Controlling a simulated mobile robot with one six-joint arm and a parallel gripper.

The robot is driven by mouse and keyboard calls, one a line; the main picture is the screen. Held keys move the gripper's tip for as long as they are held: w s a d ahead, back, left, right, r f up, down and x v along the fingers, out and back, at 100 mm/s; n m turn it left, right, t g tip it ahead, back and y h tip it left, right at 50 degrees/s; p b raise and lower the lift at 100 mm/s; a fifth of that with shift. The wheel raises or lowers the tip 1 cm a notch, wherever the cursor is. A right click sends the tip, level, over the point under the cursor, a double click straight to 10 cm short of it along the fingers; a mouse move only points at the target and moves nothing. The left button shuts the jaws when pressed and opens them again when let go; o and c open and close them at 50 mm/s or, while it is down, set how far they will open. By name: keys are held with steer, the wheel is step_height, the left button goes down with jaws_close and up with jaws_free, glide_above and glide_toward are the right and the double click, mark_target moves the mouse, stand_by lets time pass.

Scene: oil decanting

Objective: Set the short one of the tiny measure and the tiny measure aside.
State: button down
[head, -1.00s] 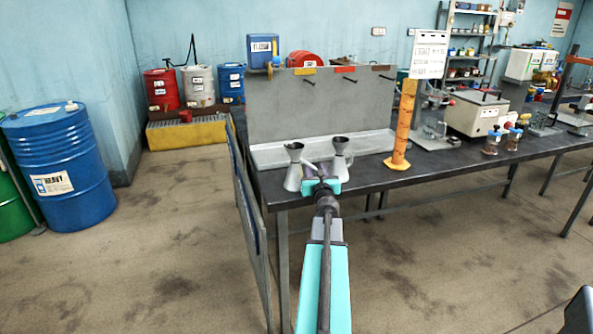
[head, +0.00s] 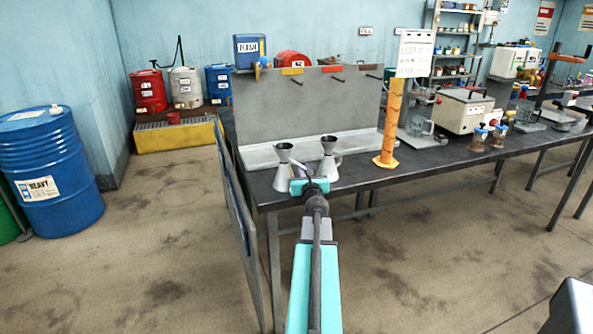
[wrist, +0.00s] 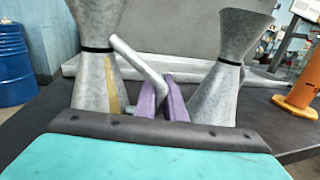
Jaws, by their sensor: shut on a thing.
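Two grey metal measures with flared tops and narrow necks stand side by side at the near left of the bench. The left measure (head: 281,165) also shows in the wrist view (wrist: 95,85), with a dark neck band, a yellowish strip and a slanting bar handle. The right measure (head: 328,160) shows in the wrist view (wrist: 222,80) too. They look close in height; I cannot tell which is shorter. My gripper (head: 307,180) is between them, its purple fingers (wrist: 162,98) shut on the left measure's handle. Whether that measure touches the bench is unclear.
A grey backboard with pegs and a tray ledge (head: 255,158) stands behind the measures. An orange cylinder (head: 391,125) stands to their right. The dark bench top (head: 350,178) is clear between the right measure and the cylinder. A grey panel (head: 233,215) stands along the bench's left end.

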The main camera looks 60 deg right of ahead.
steer(key=shift+r, duration=0.2)
step_height(320, 180, up, 10)
steer(key=p, duration=0.5)
steer(key=shift+f, duration=0.15)
stand_by(0.4)
steer(key=w+a+f+n+t+y+p, duration=0.1)
steer(key=w+a+n+t+y+p, duration=0.15)
steer(key=w+a+y, duration=0.6)
steer(key=w+a+f+n+t+y+p, duration=0.15)
steer(key=w+a+n, duration=0.3)
steer(key=a, duration=0.95)
steer(key=w+a+f+n+t+y+p, duration=0.1)
steer(key=w+a+n+t+y, duration=0.2)
steer(key=w+a, duration=0.65)
steer(key=s+a+n+g+y+p, duration=0.2)
steer(key=a+y, duration=0.5)
steer(key=a, duration=1.2)
steer(key=s+a+n+g+y+p, duration=0.2)
steer(key=s+a+n+g+y, duration=0.2)
steer(key=a, duration=1.6)
steer(key=n+g+y, duration=0.2)
steer(key=n+y, duration=0.2)
steer(key=shift+s+a+r+n+g+p, duration=0.2)
steer(key=shift+a+r+n+g+p, duration=0.1)
steer(key=shift+p, duration=0.1)
